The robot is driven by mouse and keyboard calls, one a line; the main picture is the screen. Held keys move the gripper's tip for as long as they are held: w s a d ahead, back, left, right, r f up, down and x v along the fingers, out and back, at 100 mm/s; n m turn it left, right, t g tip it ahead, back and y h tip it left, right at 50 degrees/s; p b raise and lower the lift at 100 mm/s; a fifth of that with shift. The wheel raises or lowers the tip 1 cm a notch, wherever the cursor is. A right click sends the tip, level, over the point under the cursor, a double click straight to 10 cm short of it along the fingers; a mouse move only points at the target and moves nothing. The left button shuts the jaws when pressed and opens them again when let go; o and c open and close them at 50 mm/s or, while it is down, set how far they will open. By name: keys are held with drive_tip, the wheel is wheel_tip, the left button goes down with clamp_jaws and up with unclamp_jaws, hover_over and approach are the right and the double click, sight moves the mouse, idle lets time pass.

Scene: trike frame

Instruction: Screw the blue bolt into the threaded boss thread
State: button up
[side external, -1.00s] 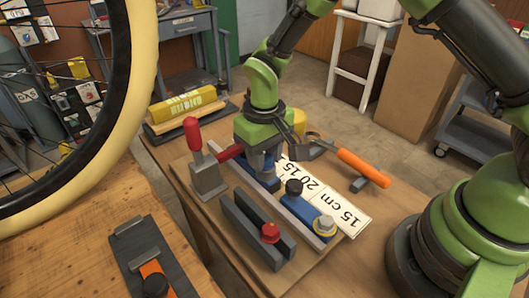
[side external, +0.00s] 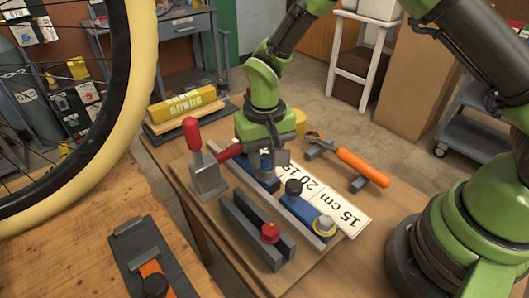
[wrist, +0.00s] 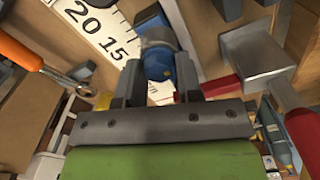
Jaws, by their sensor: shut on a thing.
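My gripper (side external: 274,168) points down over the far part of the work board, beside the red-handled clamp. In the wrist view its two grey fingers (wrist: 158,82) are closed around a part with a grey, round end and blue around it, which I take to be the blue bolt (wrist: 158,60). In the side view the fingers and the wrist mostly hide the bolt. The threaded boss is hidden under the gripper, so how deep the bolt sits in it cannot be told.
A red-handled clamp (side external: 206,172) stands close left of my gripper. An orange-handled tool (side external: 362,167) and a white scale strip (side external: 345,214) lie right.

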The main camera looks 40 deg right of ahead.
drive_tip(key=shift+m, duration=0.9)
drive_tip(key=shift+m, duration=0.8)
drive_tip(key=shift+d+m, duration=0.1)
drive_tip(key=shift+m, duration=0.8)
